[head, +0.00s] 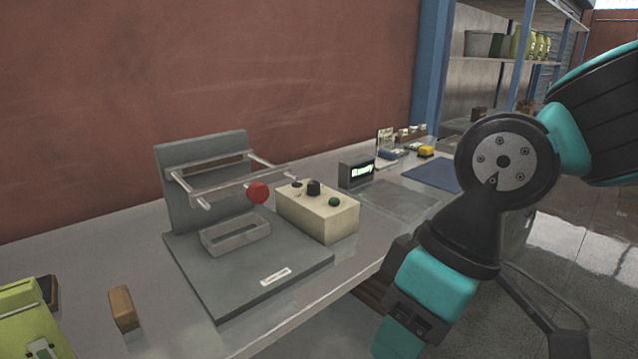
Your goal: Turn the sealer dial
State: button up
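The sealer has a grey base plate (255,258) and an upright back plate on the bench. A clear bar with a red knob (258,192) sits on metal rods in front of the back plate. A beige control box (318,212) stands at the sealer's right side. A black dial (314,187) is on its top, with a green button (334,201) nearer the front and a small dark part behind on the left. The dial's marking is too small to read. My arm comes in from the right, clear of the box. My gripper's fingers do not show.
A small display unit (356,173) and a flat clear plate (398,200) lie right of the box. A blue mat (432,175) is farther back. A wooden block (124,308) and a green item (30,315) are at front left. Shelves stand behind right.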

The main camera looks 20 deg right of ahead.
aim_at(313, 186)
jog(key=z, duration=0.3)
jog(key=k, duration=0.5)
jog(key=z, duration=0.8)
jog(key=i, duration=0.75)
jog(key=u, duration=1.05)
jog(key=i, duration=0.7)
jog(key=u, duration=0.85)
